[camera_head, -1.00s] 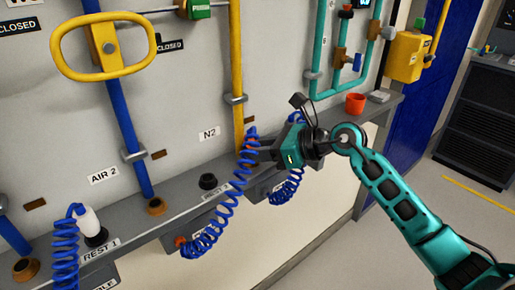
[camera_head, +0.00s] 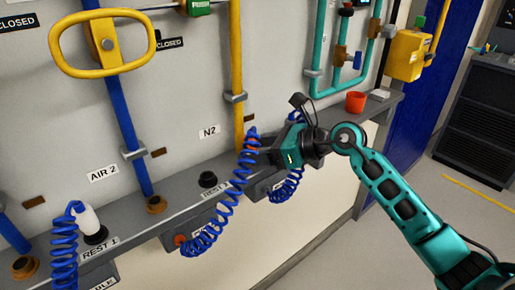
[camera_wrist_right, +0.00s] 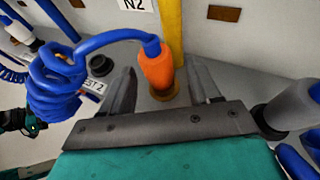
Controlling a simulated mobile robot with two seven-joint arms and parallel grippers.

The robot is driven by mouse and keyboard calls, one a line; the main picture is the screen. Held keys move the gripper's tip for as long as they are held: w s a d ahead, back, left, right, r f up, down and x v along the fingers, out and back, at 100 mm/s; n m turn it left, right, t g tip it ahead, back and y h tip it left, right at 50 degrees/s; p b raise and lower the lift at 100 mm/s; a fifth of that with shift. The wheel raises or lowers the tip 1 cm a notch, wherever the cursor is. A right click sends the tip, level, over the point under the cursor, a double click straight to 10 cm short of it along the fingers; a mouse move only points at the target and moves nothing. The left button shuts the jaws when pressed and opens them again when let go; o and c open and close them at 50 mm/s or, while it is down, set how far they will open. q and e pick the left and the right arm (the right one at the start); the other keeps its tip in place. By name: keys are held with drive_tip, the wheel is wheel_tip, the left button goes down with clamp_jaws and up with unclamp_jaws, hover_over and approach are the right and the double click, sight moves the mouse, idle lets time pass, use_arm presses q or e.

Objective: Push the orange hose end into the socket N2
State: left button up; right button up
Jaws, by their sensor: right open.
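The orange hose end (camera_wrist_right: 158,68) stands almost upright in the right wrist view, with its blue hose leaving at the top. It is at the brass socket (camera_wrist_right: 163,93) below the yellow pipe and N2 label; how deep it sits I cannot tell. In the head view only a sliver of the hose end (camera_head: 252,133) shows; the socket is hidden there behind coil and gripper. My right gripper (camera_head: 258,151) is open. In its wrist view, its two fingers (camera_wrist_right: 160,92) stand apart on either side of the hose end, with gaps. My left gripper is not clearly seen.
The blue coil (camera_head: 222,215) hangs in front of the ledge. The black REST 2 holder (camera_head: 208,180) is empty. A white hose end (camera_head: 88,222) stands at REST 1. A grey hose end (camera_wrist_right: 290,105) is close right of my right gripper. A red cup (camera_head: 355,102) stands further right.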

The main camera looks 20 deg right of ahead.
use_arm(q)
drive_tip(key=shift+w+d+r+b, duration=0.15)
drive_tip(key=shift+d+r+b, duration=0.05)
drive_tip(key=shift+d+b, duration=0.15)
use_arm(e)
drive_tip(key=v, duration=1.3)
